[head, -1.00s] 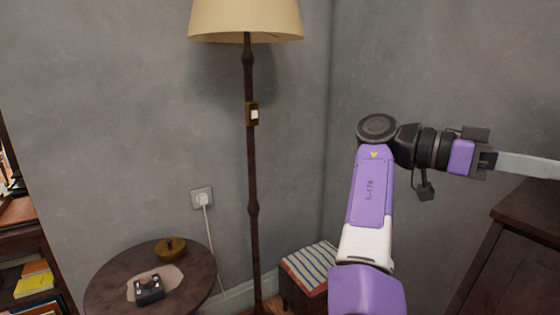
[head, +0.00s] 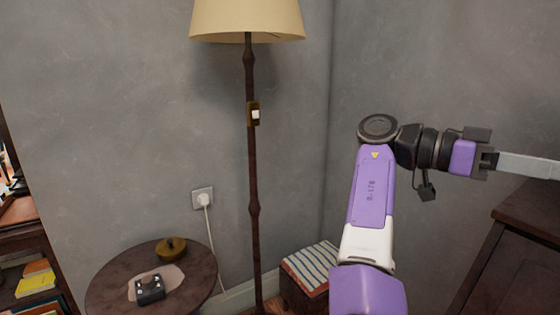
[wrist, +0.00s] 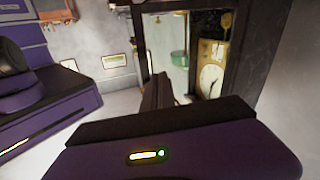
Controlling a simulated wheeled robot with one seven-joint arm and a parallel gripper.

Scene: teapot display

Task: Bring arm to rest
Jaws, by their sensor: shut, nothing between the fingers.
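My purple, white and black arm (head: 371,190) rises at the right of the head view and bends to the right at its top joint. My gripper (head: 530,166) points right, off the picture edge, so its tips are cut off there. It holds nothing.
A dark cabinet (head: 525,225) stands below my gripper at the right. A floor lamp (head: 253,180) stands left of my arm. A round table (head: 110,275) and a stool with a striped cushion (head: 310,265) are lower down. A clock (wrist: 209,78) shows inside the case.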

